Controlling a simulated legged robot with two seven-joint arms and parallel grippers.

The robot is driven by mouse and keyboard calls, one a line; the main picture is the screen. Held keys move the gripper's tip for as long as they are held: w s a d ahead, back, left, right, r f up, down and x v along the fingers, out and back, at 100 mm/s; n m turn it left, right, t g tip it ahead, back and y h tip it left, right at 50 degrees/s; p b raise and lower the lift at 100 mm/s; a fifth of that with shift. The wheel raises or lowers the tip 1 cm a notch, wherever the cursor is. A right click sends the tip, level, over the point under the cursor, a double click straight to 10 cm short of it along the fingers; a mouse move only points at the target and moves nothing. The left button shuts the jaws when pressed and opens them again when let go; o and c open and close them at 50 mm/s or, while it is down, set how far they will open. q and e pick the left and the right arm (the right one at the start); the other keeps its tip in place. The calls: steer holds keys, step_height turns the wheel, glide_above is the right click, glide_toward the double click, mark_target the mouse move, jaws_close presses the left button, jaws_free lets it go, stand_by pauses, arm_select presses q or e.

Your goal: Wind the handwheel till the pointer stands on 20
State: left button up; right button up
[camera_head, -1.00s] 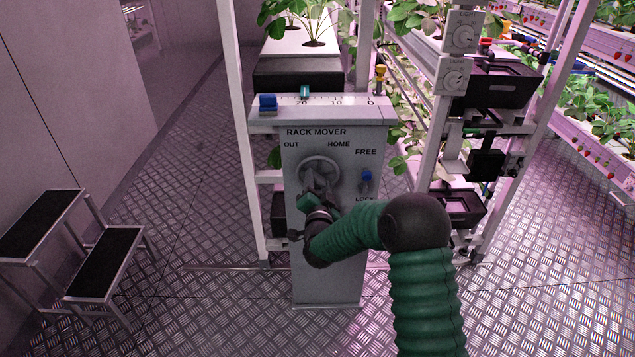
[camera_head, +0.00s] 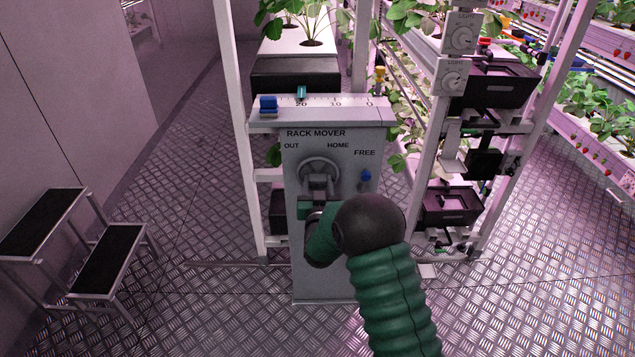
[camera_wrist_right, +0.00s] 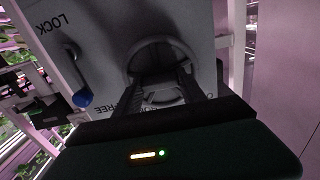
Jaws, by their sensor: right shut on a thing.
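The grey handwheel (camera_head: 317,172) is on the front of the rack mover box (camera_head: 340,275), below the words OUT and HOME. My right gripper (camera_head: 319,184) is shut on the wheel's lower part; the fingers also reach it in the right wrist view (camera_wrist_right: 163,85). Part of the wheel is hidden behind the fingers. The teal pointer (camera_head: 301,93) stands at the scale (camera_head: 335,102) on top of the box, right by the 20 mark. Whether it is exactly on the mark is too small to tell. My left gripper is not in view.
A blue-knobbed lever (camera_head: 366,175) sits right of the wheel, below FREE. A blue block (camera_head: 268,103) and a yellow piece (camera_head: 379,74) stand near the scale's ends. A step stool (camera_head: 110,257) is at the left. Floor between stool and box is clear.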

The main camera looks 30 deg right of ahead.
steer(key=shift+f, duration=0.25)
steer(key=o, duration=1.4)
steer(key=shift+r, duration=0.15)
steer(key=shift+c, duration=0.2)
steer(key=p+v, duration=0.2)
steer(key=v, duration=1.5)
steer(key=shift+p, duration=0.3)
steer(key=shift+d, duration=0.15)
